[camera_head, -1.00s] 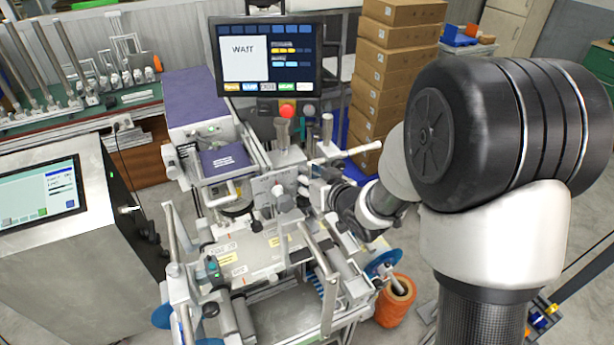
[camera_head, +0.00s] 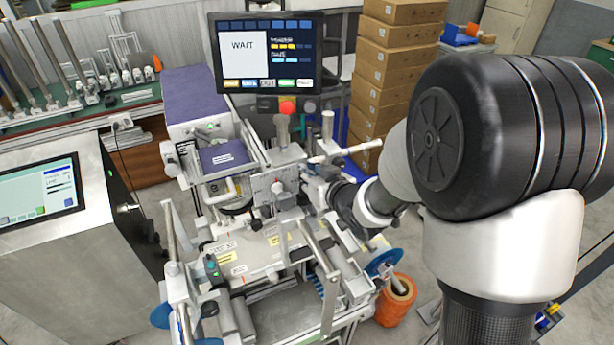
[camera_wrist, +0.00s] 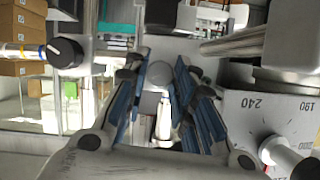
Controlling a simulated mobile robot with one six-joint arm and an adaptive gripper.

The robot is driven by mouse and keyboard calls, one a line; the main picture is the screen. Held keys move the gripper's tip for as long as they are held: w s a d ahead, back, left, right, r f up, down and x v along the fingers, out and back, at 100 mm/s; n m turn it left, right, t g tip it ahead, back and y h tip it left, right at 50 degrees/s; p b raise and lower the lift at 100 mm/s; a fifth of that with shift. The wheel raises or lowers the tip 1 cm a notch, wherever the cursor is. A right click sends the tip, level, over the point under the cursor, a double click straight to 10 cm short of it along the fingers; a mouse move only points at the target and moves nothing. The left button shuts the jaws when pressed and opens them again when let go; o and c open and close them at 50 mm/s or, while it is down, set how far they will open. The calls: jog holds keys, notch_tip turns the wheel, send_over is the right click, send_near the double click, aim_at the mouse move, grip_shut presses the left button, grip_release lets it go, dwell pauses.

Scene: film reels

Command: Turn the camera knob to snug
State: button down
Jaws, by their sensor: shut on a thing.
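In the wrist view, a grey rounded knob (camera_wrist: 159,75) with a pale shaft below it sits between the blue-lined fingers of my gripper (camera_wrist: 160,80). The fingers are closed in on either side of it. I cannot tell from its look whether this is the camera knob. A black knob with a white pointer line (camera_wrist: 65,51) is on a grey block to the left, apart from the fingers. In the head view, my gripper (camera_head: 325,190) reaches into the machine (camera_head: 262,190) from the right, and its fingertips and the held knob are hard to make out.
A dial plate (camera_wrist: 262,112) marked 240 and 190 stands close right of my fingers, with a pale knob (camera_wrist: 288,155) on it. A metal rod (camera_wrist: 232,42) crosses above right. The monitor (camera_head: 265,55) reads WAIT. Stacked boxes (camera_head: 395,70) and an orange spool (camera_head: 393,302) stand near.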

jog(key=n+h+b, duration=0.1)
jog(key=b, duration=0.4)
jog(key=n+t+h+b, duration=0.1)
jog(key=n+b, duration=0.1)
jog(key=b, duration=0.3)
jog(key=shift+s+a+f+n, duration=0.1)
jog(key=shift+a+f+n, duration=0.05)
jog(key=shift+n, duration=0.15)
jog(key=shift+b, duration=0.3)
jog(key=c, duration=1.3)
grip_release()
jog(key=shift+c, duration=0.2)
jog(key=shift+r+p, duration=0.25)
jog(key=shift+p, duration=0.7)
